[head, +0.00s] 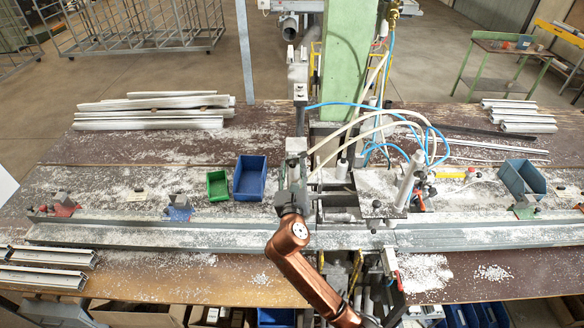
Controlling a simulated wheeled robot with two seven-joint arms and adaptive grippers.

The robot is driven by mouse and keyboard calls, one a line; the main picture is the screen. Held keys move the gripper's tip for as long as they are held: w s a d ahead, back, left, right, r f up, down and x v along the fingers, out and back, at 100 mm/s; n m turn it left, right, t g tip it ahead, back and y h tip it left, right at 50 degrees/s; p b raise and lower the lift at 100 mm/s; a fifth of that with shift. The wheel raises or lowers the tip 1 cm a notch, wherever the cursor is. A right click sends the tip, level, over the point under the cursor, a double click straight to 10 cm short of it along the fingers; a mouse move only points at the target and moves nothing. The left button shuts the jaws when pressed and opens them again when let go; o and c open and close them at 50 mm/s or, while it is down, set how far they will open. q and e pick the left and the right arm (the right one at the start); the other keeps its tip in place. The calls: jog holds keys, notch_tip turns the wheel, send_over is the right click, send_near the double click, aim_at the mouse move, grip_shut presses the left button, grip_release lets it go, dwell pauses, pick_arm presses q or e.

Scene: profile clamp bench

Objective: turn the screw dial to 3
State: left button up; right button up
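The clamp machine with its green column (347,65) stands at the middle of the bench. I cannot pick out the screw dial or its numbers; it may be small or hidden behind my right gripper. My copper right arm comes in from the bottom, and my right gripper (292,182) points away from me at the left side of the machine's middle. Its fingers blend with the grey machine parts, so I cannot tell whether they are open or touching anything. My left gripper is not in view.
A green bin (217,186) and a blue bin (250,178) stand left of my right gripper. Another blue bin (522,179) is at the right. A long metal rail (150,236) crosses the bench. Hoses (390,112) hang right of the column. White chips litter the bench.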

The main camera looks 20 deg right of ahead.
jog(key=shift+c, duration=0.2)
grip_shut()
jog(key=shift+m, duration=0.3)
jog(key=shift+m+p, duration=0.6)
jog(key=shift+m, duration=0.3)
jog(key=m, duration=0.2)
jog(key=shift+m+p, duration=0.3)
jog(key=m, duration=0.3)
jog(key=shift+m, duration=1.9)
